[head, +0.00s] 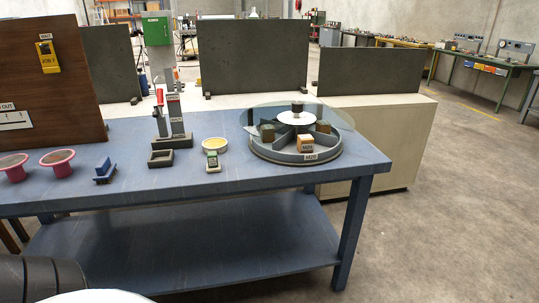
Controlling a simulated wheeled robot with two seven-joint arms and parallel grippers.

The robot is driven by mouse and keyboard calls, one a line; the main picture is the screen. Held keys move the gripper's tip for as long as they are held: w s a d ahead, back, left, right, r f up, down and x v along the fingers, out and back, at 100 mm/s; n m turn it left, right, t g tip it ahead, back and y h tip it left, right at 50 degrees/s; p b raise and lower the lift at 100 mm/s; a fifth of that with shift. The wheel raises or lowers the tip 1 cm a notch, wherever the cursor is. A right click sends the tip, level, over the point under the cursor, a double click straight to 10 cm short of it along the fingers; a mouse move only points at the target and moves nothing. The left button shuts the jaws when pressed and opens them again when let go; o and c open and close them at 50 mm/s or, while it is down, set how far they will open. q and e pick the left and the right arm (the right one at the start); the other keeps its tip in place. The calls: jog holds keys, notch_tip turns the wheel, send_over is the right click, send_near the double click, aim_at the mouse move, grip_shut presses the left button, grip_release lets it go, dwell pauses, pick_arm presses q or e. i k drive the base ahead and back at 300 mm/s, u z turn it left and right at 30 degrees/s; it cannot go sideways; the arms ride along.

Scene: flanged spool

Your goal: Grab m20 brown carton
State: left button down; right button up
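A round grey divided tray (262,152) stands near the right end of the blue table, with a label on its front rim that seems to read M20. A light brown carton (305,144) sits in its front compartment, just behind that label. A darker brown carton (267,133) sits in the left compartment, and a dark greenish block (322,127) in the right one. A clear round cover lies over the back of the tray, around a white central disc (297,118) with a dark knob. Neither gripper is in view.
A brown board (50,80) stands at left. The floor at right is clear.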

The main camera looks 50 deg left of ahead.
aim_at(305, 143)
jog(key=z, duration=0.05)
jog(key=k, duration=0.2)
jog(key=u, duration=1.85)
jog(key=i, duration=0.75)
jog(key=u, duration=0.05)
